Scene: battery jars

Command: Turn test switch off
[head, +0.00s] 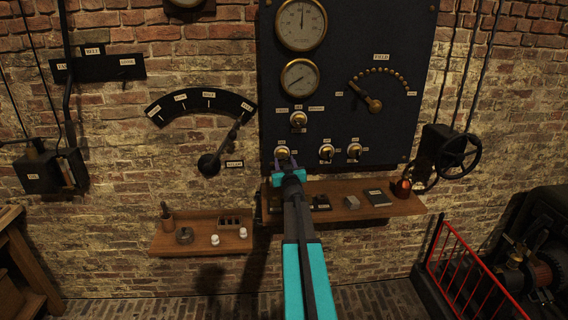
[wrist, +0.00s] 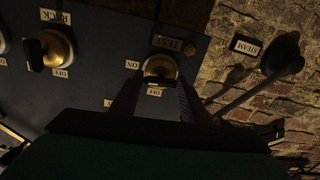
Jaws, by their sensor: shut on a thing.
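The test switch (wrist: 160,67) is a round brass disc with a dark handle on the dark panel. In the head view, my gripper (head: 286,162) is at the lower left switch (head: 282,151) of the panel.
The panel (head: 345,110) carries gauges, a FIELD dial (head: 375,104) and other brass switches (head: 326,152). The STEAM lever (head: 210,163) is close on the left. A wooden shelf (head: 405,207) with small objects runs below. A lower shelf (head: 200,232) stands to the left.

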